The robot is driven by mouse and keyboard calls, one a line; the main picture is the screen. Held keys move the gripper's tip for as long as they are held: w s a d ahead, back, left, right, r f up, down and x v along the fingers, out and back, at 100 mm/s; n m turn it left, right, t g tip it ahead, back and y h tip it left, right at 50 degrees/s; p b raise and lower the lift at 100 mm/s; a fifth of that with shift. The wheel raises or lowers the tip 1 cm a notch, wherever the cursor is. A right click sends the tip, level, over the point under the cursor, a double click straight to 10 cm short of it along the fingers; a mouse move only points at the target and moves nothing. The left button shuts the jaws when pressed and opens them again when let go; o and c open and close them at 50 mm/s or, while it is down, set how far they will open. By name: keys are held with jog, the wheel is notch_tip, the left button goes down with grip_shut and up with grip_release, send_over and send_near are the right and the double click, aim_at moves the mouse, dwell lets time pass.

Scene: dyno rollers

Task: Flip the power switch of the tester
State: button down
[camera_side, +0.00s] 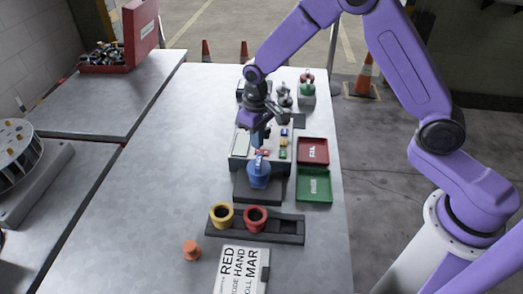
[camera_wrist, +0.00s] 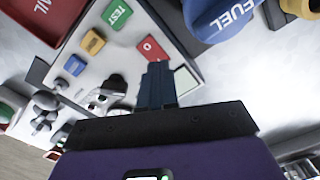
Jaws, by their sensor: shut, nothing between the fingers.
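The tester (camera_side: 240,152) is a light panel in the middle of the table. In the wrist view its face (camera_wrist: 120,65) carries a red switch marked O (camera_wrist: 151,48), a green TEST button (camera_wrist: 117,14), a yellow button (camera_wrist: 93,42) and a blue button (camera_wrist: 74,66). My gripper (camera_side: 257,141) points down over the panel. In the wrist view its dark fingertips (camera_wrist: 157,70) are shut together and empty, just below the red switch in the picture. I cannot tell whether they touch it.
A blue FUEL container (camera_side: 259,174) stands close in front of the tester. A red tray (camera_side: 313,151) and a green tray (camera_side: 314,185) lie to its right. A holder with a yellow cup (camera_side: 221,216) and a red cup (camera_side: 255,219) is nearer.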

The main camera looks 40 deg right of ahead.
aim_at(257, 151)
jog(key=shift+f, duration=0.95)
dwell(0.5)
jog(key=shift+r, duration=3.5)
jog(key=s+d+r+n, duration=0.1)
jog(key=s+r+n, duration=0.15)
jog(key=s, duration=0.55)
jog(key=s+r+n, duration=0.2)
jog(key=s+r, duration=0.2)
jog(key=s, duration=0.3)
jog(key=s+d+n, duration=0.2)
jog(key=s+d, duration=0.2)
jog(key=s, duration=0.4)
jog(key=s+d+r+n, duration=0.1)
jog(key=s+d+n, duration=0.2)
jog(key=s, duration=0.6)
jog(key=shift+s+d+r, duration=0.25)
jog(key=shift+d+r, duration=0.05)
jog(key=shift+d, duration=0.35)
